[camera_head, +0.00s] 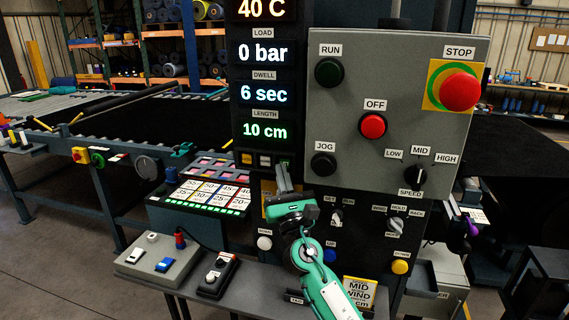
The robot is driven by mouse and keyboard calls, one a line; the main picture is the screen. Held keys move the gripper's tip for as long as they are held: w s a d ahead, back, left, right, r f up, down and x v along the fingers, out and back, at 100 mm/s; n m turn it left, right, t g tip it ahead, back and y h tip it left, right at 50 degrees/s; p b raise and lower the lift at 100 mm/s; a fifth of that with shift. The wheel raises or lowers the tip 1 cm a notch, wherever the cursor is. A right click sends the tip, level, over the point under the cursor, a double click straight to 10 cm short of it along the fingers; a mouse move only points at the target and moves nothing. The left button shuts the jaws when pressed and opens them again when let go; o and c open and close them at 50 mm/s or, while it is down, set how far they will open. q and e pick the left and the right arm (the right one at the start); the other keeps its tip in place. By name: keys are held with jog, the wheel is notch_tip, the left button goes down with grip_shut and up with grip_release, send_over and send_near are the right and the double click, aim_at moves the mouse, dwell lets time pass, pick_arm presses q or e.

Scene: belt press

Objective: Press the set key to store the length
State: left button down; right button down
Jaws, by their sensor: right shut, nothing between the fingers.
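The black display column shows 40 C, 0 bar, 6 sec and a LENGTH readout (265,131) of 10 cm in green. Under it is a row of small keys: a yellow key (247,159), a pale key (265,160) and a dark greenish one at the right, partly covered by my gripper. Their markings are too small to read, so I cannot tell which is the set key. My right gripper (284,168) is shut and empty, its fingertips at the right end of this row. Whether they touch a key cannot be told. My left gripper is not in view.
A grey control box (440,85) with RUN, OFF, JOG, a speed knob and a red STOP button (460,91) stands just right. A label board (207,194) sits left.

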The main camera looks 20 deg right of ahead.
jog(key=s+a, duration=0.1)
jog(key=s, duration=0.1)
jog(key=s+a+p, duration=0.1)
jog(key=s, duration=0.1)
jog(key=shift+a, duration=0.4)
jog(key=shift+f, duration=0.1)
dwell(0.6)
